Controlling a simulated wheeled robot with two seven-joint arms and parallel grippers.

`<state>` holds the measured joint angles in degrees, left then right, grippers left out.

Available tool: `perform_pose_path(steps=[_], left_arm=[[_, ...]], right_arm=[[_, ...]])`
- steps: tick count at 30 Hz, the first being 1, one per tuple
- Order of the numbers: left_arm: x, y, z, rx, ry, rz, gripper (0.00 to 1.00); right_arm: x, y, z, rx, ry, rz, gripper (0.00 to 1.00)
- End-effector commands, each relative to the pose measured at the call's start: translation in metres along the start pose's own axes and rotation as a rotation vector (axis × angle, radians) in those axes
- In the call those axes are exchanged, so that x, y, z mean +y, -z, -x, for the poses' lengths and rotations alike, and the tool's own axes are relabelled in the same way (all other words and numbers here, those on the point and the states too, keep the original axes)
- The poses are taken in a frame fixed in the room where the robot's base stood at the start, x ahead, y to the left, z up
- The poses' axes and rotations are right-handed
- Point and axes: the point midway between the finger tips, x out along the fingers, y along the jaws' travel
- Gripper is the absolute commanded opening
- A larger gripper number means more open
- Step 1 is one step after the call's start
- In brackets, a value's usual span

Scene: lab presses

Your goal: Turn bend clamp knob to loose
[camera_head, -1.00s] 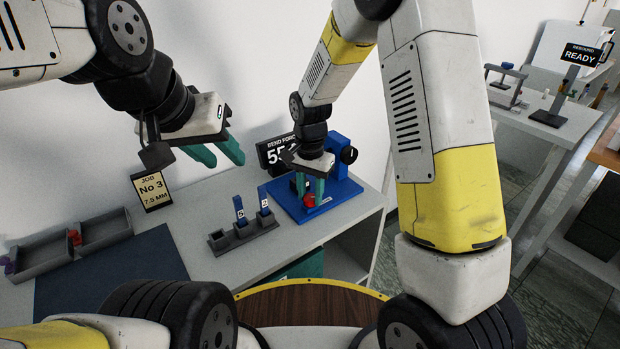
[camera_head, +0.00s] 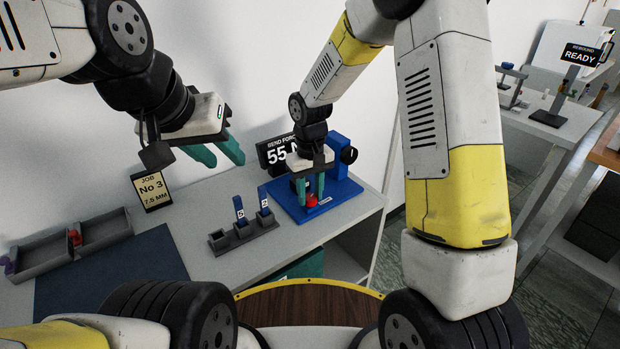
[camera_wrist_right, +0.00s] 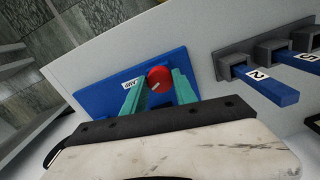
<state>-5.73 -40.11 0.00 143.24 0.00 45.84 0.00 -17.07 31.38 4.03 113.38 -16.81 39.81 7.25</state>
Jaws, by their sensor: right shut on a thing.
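The bend clamp knob is a red round knob (camera_head: 312,201) on the front of the blue bend press (camera_head: 340,190). In the right wrist view the red knob (camera_wrist_right: 159,78) shows a light pointer mark on its face. My right gripper (camera_head: 311,198) points down at the press, its green fingers on both sides of the knob, shut on it. In the right wrist view its fingertips (camera_wrist_right: 158,88) flank the knob. My left gripper (camera_head: 226,160) hangs empty above the bench at the left, its green fingers apart.
A "BEND FORCE" display (camera_head: 275,153) stands behind the press. A grey holder (camera_head: 245,235) with blue numbered pieces stands left of it. A "JOB No 3" sign (camera_head: 151,190), a grey tray (camera_head: 70,246) and a dark mat (camera_head: 115,277) lie further left.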

Motion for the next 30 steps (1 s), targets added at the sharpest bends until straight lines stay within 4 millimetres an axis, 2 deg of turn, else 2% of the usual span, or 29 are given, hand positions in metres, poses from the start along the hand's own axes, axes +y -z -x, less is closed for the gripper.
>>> perform_pose_path(steps=[30], left_arm=[[0.0000,0.0000,0.0000,0.000,0.000,0.000,0.36]], right_arm=[[0.0006,0.0015,0.0012,0.004,-0.003,0.933,0.00]])
